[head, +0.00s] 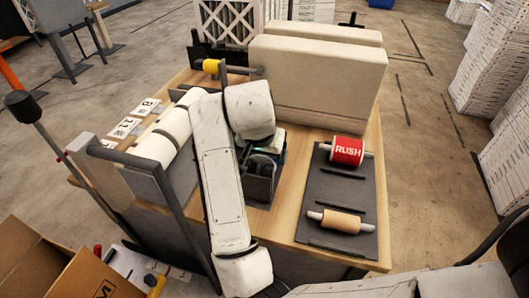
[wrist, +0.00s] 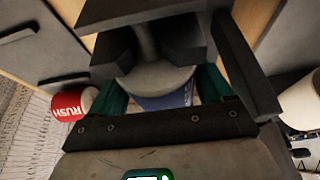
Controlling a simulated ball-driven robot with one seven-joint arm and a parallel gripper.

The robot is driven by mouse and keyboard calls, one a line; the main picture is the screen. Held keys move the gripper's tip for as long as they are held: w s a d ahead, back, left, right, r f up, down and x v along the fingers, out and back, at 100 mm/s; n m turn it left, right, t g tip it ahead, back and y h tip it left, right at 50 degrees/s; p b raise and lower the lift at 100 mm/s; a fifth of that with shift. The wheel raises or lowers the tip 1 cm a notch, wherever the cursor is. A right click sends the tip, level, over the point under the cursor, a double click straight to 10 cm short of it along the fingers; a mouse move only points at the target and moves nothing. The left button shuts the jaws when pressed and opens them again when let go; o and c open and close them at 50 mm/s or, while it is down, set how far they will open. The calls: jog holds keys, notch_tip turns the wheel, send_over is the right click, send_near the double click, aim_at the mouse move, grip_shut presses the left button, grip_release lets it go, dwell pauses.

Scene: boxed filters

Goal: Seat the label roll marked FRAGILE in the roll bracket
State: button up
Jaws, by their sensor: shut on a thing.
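My gripper (wrist: 160,90) is over the middle of the wooden table, its green-padded fingers shut on the sides of a label roll. The roll (wrist: 168,101) has a blue label and a pale grey end, with a grey spindle sticking out; its marking cannot be read. A dark grey bracket (wrist: 115,48) has blocks on both sides of the spindle. In the head view, the dark bracket (head: 261,186) stands below my gripper and my arm hides part of it. I cannot tell whether the spindle rests in the bracket or hangs just above it.
A red RUSH roll (head: 347,151) and a bare brown core (head: 342,221) lie on a dark grey board (head: 318,188) at right. Large cream blocks (head: 314,82) stand behind. White rollers (head: 157,142) and small cards (head: 125,127) lie left. A yellow roll (head: 211,66) sits at the back.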

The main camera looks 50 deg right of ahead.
jog(key=o, duration=1.3)
jog(key=p+v, duration=0.1)
jog(key=v, duration=0.9)
jog(key=shift+r+p, duration=0.35)
jog(key=shift+r, duration=0.05)
jog(key=shift+a, duration=0.1)
